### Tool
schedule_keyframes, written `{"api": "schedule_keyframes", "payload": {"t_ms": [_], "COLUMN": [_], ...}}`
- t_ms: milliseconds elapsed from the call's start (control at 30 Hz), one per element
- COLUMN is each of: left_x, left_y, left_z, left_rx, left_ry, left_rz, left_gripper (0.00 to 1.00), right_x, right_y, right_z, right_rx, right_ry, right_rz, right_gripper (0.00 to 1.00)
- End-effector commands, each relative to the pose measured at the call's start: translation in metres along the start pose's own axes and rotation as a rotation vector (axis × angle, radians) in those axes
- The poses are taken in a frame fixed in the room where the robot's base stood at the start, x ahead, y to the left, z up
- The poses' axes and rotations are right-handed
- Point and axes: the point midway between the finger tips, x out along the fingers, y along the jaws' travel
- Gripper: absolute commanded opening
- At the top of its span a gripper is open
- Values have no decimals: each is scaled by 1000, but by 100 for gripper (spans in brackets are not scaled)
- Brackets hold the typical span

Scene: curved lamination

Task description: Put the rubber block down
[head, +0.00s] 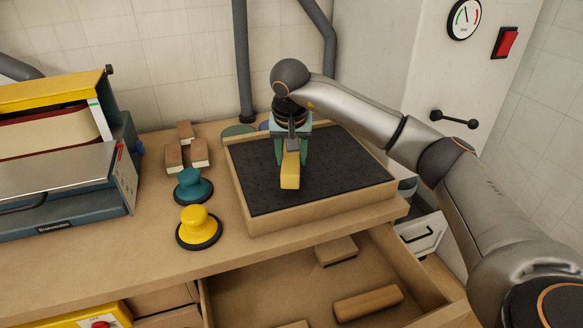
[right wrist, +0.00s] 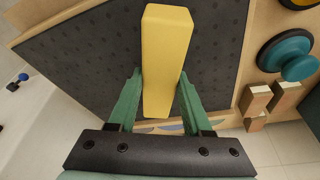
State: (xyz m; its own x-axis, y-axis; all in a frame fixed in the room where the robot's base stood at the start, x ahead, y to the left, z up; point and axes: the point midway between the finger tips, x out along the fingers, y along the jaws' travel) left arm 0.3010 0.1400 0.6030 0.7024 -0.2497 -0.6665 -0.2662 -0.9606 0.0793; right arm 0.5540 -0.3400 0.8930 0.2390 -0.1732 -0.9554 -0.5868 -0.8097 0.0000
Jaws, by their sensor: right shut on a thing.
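The yellow rubber block (head: 290,172) is long and hangs between the green fingers of my right gripper (head: 291,158), over the dark mat of a wooden tray (head: 335,205). My right gripper points down and is shut on the block. In the right wrist view the block (right wrist: 166,50) sits between the two fingers (right wrist: 159,78), its long side running away from the palm, with the dark mat behind it. Whether the block touches the mat I cannot tell. My left gripper is not in view.
A teal knob (head: 192,185), a yellow knob (head: 199,226) and several small wood-and-brown blocks (head: 174,158) stand left of the tray. A press-like machine (head: 60,190) is at the far left. Below, an open drawer holds wooden pieces (head: 368,302). Most of the mat is bare.

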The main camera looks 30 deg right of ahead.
Motion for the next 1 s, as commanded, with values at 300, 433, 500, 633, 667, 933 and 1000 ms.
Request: {"api": "schedule_keyframes", "payload": {"t_ms": [300, 433, 500, 633, 667, 933, 1000], "left_x": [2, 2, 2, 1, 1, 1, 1], "left_y": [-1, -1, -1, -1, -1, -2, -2], "left_z": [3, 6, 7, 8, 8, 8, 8], "left_rx": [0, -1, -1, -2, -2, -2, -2], "left_ry": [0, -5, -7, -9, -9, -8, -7], "left_rz": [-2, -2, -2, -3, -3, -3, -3], "left_gripper": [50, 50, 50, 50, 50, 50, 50], "right_x": [29, 29, 31, 32, 32, 32, 32], "right_y": [0, 0, 0, 0, 0, 0, 0], "right_z": [8, 8, 9, 10, 10, 10, 10], "right_rx": [1, 1, 1, 1, 1, 1, 1], "right_ry": [1, 1, 1, 0, 0, 0, 0], "right_rz": [-2, -1, 0, 1, 1, 1, 1], "right_gripper": [0, 0, 0, 57, 61, 79, 79]}}
